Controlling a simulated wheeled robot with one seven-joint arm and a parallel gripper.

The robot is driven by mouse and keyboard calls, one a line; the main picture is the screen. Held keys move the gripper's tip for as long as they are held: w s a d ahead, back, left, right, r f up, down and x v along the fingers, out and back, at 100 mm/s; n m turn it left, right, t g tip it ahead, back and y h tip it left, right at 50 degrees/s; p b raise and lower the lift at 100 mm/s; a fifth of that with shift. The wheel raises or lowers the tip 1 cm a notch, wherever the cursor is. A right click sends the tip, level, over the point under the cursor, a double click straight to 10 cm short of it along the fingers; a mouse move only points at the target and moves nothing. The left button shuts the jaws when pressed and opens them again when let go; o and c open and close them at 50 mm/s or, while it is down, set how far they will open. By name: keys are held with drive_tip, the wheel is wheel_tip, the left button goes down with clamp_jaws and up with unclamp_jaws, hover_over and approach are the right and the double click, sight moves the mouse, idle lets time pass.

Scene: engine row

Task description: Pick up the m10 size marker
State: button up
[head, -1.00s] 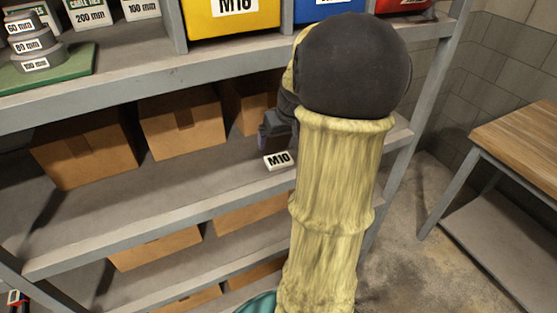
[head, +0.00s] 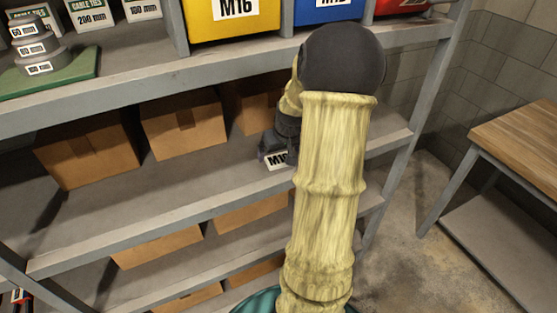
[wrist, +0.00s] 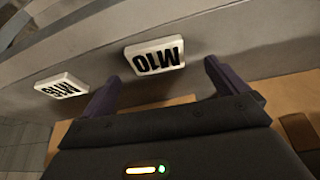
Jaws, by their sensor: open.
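The M10 marker (wrist: 155,57) is a small white block with black lettering, lying on the middle shelf. In the head view the same M10 marker (head: 275,161) is partly covered by my gripper and arm. My gripper (wrist: 157,78) is open in the wrist view, with its two dark fingers apart. The marker lies just beyond the fingertips, roughly centred between them, and nothing is held. In the head view my gripper (head: 277,145) is low over the shelf, and its fingertips are hard to make out.
A second white marker, reading M16 (wrist: 61,87), lies on the shelf left of the M10 one. Cardboard boxes (head: 184,122) stand behind on the same shelf. The upper shelf (head: 130,75) carries a yellow M16 bin (head: 232,22). A wooden table (head: 520,150) stands at the right.

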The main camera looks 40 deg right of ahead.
sight(279, 159)
drive_tip(key=x, duration=0.2)
drive_tip(key=p+x, duration=0.1)
drive_tip(key=x, duration=0.1)
drive_tip(key=shift+d, duration=0.25)
drive_tip(key=shift+s, duration=0.1)
drive_tip(key=c, duration=1.1)
